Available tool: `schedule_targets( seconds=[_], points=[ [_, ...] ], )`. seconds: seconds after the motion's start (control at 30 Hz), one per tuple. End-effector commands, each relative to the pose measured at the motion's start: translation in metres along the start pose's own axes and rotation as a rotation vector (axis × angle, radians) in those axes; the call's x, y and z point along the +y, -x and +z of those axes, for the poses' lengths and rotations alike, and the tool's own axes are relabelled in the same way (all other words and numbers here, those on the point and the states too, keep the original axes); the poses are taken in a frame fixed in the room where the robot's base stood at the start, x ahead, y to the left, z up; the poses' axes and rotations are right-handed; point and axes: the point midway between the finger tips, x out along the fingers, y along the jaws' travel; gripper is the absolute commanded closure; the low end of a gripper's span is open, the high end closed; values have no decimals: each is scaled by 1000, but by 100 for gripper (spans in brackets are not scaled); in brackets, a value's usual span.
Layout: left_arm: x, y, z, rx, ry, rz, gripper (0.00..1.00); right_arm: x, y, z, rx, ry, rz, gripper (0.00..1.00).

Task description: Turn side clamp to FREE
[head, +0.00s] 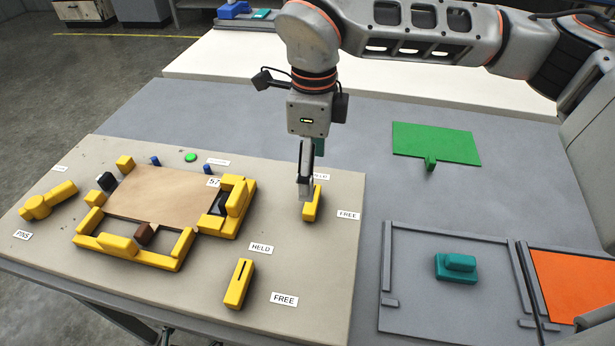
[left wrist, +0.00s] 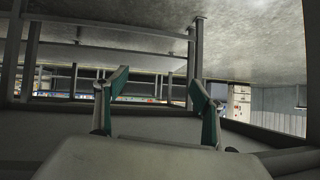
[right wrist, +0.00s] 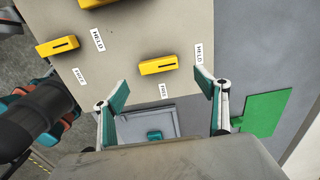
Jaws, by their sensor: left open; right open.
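Two yellow clamps with dark slots stand on the beige board, each between a HELD and a FREE label; I cannot tell which is the side clamp. The far clamp (head: 312,206) is partly hidden by my right gripper (head: 305,188). In the right wrist view this clamp (right wrist: 158,66) shows ahead, between the open, empty fingers of the right gripper (right wrist: 166,88). Contact cannot be told. The near clamp (head: 238,284) stands apart, closer to the board's front edge; it also shows in the right wrist view (right wrist: 58,45). My left gripper (left wrist: 160,82) is open and empty, away from the board.
A yellow fixture (head: 128,251) holding a brown plate (head: 160,193) fills the board's left part. A green panel (head: 436,143), a teal block (head: 457,266) in a grey frame and an orange panel (head: 570,288) lie to the right. The grey table behind is clear.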

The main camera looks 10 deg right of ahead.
Motion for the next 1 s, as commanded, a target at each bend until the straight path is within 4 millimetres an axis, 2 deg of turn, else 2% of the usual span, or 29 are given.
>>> schedule_targets(
  seconds=[0.27,0.5,0.67,0.9,0.97,1.0],
  points=[
    [7,7,22,-39,5,10,32,1,-38,-1,3,-2,5,27],
    [7,6,21,-38,4,10,32,1,-68,0,2,-1,4,27],
    [5,5,15,-27,3,7,32,0,-76,0,0,0,2,27],
    [4,5,11,-21,3,6,32,0,-77,0,0,0,2,27],
    [4,5,11,-21,3,6,32,1,-77,0,0,0,2,40],
    [4,5,11,-21,3,6,32,1,-77,0,0,0,2,50]
  ],
)
